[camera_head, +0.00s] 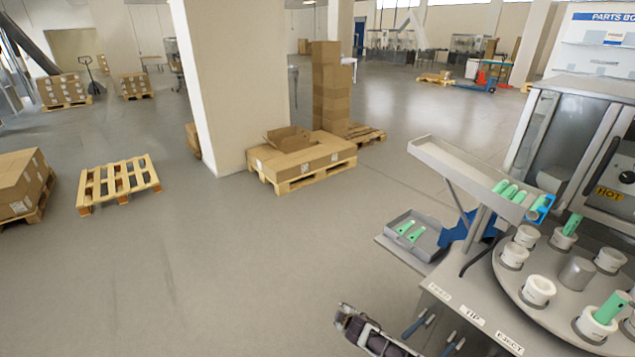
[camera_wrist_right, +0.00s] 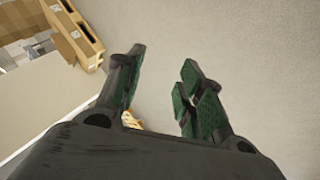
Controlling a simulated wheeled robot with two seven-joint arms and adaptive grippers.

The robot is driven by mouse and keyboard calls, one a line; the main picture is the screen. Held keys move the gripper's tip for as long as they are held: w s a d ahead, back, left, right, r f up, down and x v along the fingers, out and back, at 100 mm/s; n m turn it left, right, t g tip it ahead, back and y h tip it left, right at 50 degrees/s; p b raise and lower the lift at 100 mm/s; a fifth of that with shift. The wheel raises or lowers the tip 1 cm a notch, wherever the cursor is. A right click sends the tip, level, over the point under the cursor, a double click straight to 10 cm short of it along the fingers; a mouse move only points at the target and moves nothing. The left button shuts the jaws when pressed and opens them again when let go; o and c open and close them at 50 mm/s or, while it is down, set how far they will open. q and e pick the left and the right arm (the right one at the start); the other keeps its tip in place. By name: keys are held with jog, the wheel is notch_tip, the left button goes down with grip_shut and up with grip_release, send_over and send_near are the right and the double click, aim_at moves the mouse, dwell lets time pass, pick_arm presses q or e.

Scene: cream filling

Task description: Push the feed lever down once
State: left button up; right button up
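The feed lever (camera_head: 417,326) is a short rod with a dark blue grip, on the front of the machine below the FEED label (camera_head: 439,291). A second similar lever (camera_head: 453,345) is at its right, below the TIP label (camera_head: 473,315). The gripper at the bottom of the head view, apparently my right one (camera_head: 348,318), is left of the feed lever and apart from it. In the right wrist view my right gripper (camera_wrist_right: 163,85) is open, with green pads and nothing between them. My left gripper is not in view.
The machine has a turntable (camera_head: 530,297) with white cups, a sloped chute (camera_head: 455,172) with green tubes and a grey tray (camera_head: 428,247). An EJECT label (camera_head: 509,342) is at the lower edge. The floor left of the machine is clear up to the loaded pallet (camera_head: 300,180).

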jog(key=s+d+f+m+g+h, duration=0.15)
jog(key=s+d+f+m, duration=0.65)
jog(key=s+d+f, duration=0.9)
jog(key=s+f+m+g, duration=0.1)
jog(key=s+f, duration=0.3)
jog(key=s, duration=0.9)
jog(key=s+f+m+g, duration=0.1)
jog(key=s+f+g, duration=0.2)
jog(key=s, duration=1.1)
jog(key=s+f+m+g, duration=0.1)
jog(key=s+f, duration=0.4)
jog(key=s, duration=0.8)
jog(key=shift+s+g, duration=0.25)
jog(key=shift+g, duration=0.2)
jog(key=shift+w, duration=0.1)
